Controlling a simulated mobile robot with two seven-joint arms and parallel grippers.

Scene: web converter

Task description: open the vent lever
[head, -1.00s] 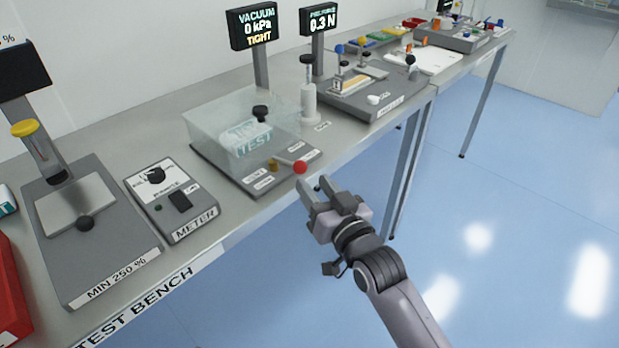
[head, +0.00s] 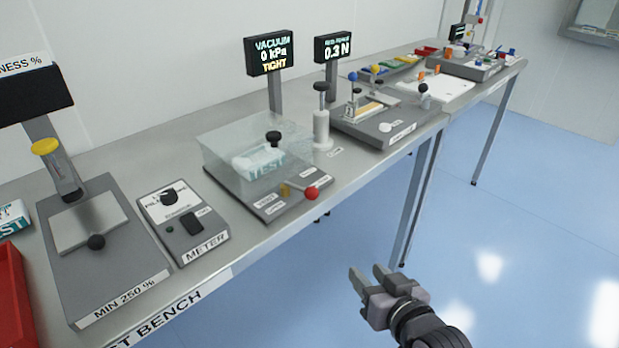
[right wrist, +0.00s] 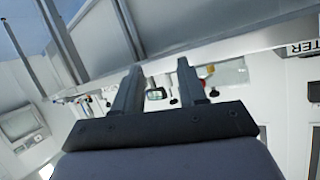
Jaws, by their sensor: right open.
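The vent lever is a short arm with a red ball knob (head: 312,193) at the front edge of the vacuum station's grey base plate (head: 262,206). A brass-coloured pivot piece (head: 285,190) sits at its left end. A clear chamber (head: 225,150) with a black knob on top stands behind it and has a white "TEST" pack inside. My right gripper (head: 368,280) is open and empty, out over the floor, below and to the right of the red knob and apart from it. Its two fingers also show in the right wrist view (right wrist: 160,85). My left gripper is not in view.
A meter (head: 182,222) and a press-like station (head: 100,255) stand to the left. A white post (head: 321,128) and another fixture (head: 385,120) stand to the right. The space before the bench is free.

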